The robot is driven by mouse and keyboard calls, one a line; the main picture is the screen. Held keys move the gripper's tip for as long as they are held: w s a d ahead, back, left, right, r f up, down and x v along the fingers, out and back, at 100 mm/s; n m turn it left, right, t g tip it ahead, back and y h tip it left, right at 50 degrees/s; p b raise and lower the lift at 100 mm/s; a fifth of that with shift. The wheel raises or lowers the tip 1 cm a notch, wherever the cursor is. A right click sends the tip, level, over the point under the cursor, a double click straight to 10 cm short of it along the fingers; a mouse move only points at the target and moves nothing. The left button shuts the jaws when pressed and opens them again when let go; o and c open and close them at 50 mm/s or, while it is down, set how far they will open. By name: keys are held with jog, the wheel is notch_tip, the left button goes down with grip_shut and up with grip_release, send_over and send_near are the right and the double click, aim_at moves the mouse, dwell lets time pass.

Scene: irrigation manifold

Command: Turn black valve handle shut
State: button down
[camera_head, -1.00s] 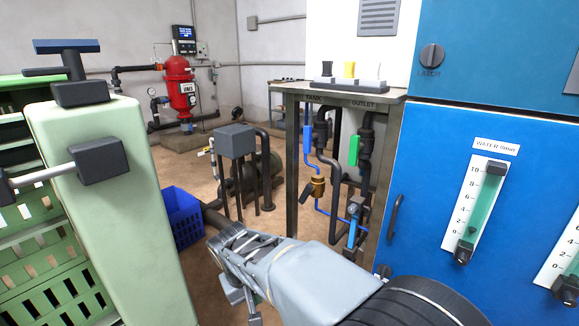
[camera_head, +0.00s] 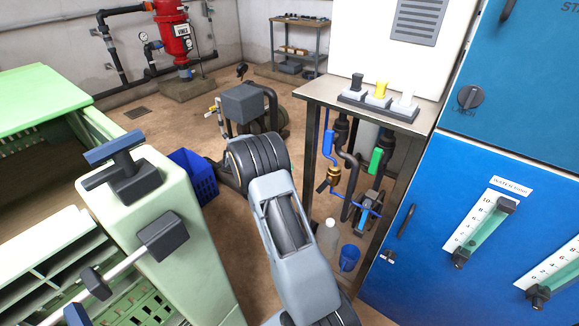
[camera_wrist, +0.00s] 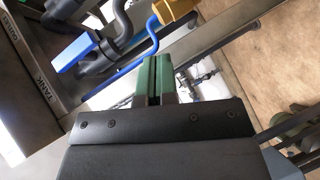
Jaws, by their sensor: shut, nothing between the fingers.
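In the head view a brass valve (camera_head: 334,172) sits on the piping under the manifold bench, with a small black handle (camera_head: 321,187) angled down to its left. Part of a brass fitting (camera_wrist: 174,9) shows at the top of the wrist view; no black handle can be made out there. My gripper (camera_wrist: 154,80) shows in the wrist view with its dark green fingers together and empty, apart from the piping behind. In the head view my arm rises left of the bench and the fingers cannot be seen.
A blue handle (camera_head: 328,143) and a green handle (camera_head: 376,160) are on nearby pipes. A bottle (camera_head: 327,236) and a blue cup (camera_head: 349,257) stand below. The blue cabinet (camera_head: 420,225) bounds the right; a blue crate (camera_head: 196,178) lies left of my arm.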

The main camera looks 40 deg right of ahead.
aim_at(324, 185)
jog(key=s+d+f, duration=0.4)
jog(key=s+d, duration=0.3)
jog(key=shift+s+d+p, duration=0.15)
jog(key=shift+d+p, duration=0.15)
jog(key=shift+p, duration=0.15)
